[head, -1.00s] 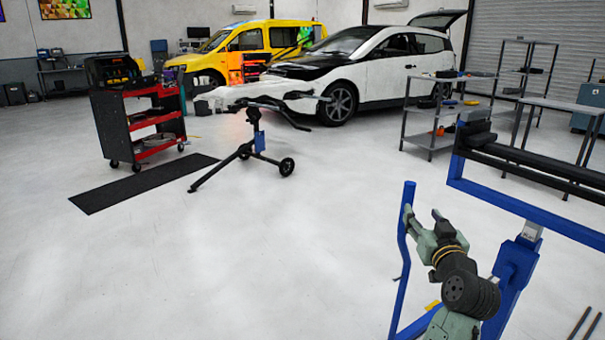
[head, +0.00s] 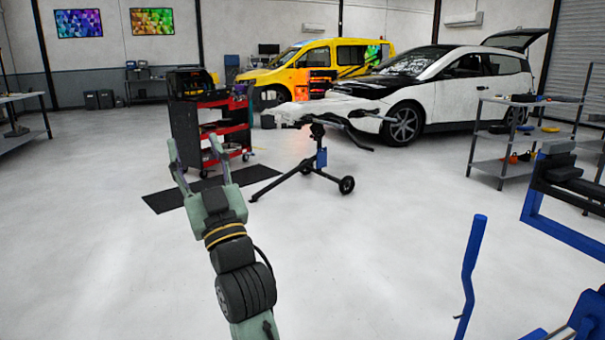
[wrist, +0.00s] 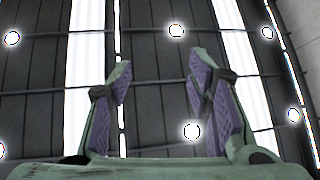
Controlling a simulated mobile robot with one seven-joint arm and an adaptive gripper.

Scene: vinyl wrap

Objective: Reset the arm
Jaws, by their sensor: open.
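My arm is raised at the lower left of the head view, with my gripper (head: 193,150) at its upper end. The two fingers point up and stand apart, with nothing between them. In the wrist view my gripper (wrist: 160,95) also shows open and empty, its purple finger pads apart against the ceiling and its bright lights.
A black stand (head: 318,160) holding a white panel is at the centre. A blue frame (head: 471,270) is at the lower right. Shelves (head: 500,140) stand at the right. A white car (head: 455,95) and a yellow van (head: 335,58) are behind. The floor (head: 370,250) between is clear.

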